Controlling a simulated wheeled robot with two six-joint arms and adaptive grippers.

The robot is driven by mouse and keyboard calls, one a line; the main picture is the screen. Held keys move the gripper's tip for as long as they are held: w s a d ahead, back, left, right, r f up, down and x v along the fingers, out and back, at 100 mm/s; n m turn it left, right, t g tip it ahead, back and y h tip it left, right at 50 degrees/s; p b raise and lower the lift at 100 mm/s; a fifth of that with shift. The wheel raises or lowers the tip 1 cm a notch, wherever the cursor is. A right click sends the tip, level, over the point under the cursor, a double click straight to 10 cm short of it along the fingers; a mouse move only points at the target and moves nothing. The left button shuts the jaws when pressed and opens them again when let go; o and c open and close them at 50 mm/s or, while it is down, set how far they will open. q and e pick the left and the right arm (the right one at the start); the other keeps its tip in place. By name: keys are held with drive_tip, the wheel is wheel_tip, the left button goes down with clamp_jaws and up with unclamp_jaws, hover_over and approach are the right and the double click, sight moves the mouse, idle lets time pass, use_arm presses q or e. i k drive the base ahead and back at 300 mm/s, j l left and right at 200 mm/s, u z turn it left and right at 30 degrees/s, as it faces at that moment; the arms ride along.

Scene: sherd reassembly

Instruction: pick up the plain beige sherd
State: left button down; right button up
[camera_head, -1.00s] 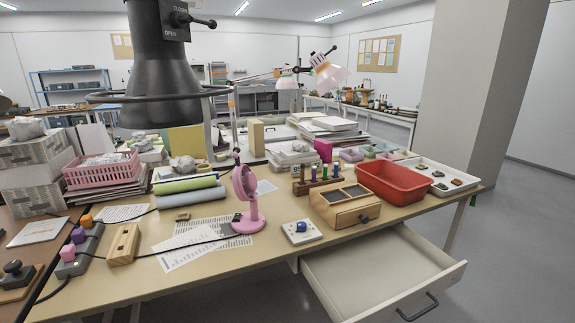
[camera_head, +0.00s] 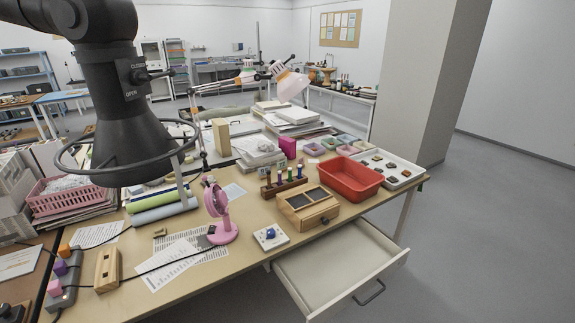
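Several small sherds lie in a white tray (camera_head: 411,181) at the far right end of the workbench. One dark reddish-brown sherd (camera_head: 390,165) shows among them. They are too small to tell which one is the plain beige sherd. Neither of my grippers is in the picture.
A red bin (camera_head: 350,180) stands just left of the tray, with a wooden box (camera_head: 307,208) nearer. An open drawer (camera_head: 335,270) juts out from the bench front. A black extraction hood (camera_head: 130,145) hangs at upper left. A pink fan (camera_head: 218,205) stands mid-bench. Floor at right is clear.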

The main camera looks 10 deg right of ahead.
sight(161, 232)
drive_tip(key=i+z, duration=0.15)
drive_tip(key=z, duration=0.25)
drive_tip(key=i+z, duration=0.1)
drive_tip(key=z, duration=0.35)
drive_tip(key=i+j+z, duration=0.1)
drive_tip(key=z, duration=0.3)
drive_tip(key=j+u, duration=0.1)
drive_tip(key=u, duration=2.05)
drive_tip(key=i+j, duration=0.1)
drive_tip(key=j, duration=0.25)
drive_tip(key=i+j, duration=0.1)
drive_tip(key=j, duration=0.25)
drive_tip(key=i+j, duration=0.15)
drive_tip(key=j, duration=0.2)
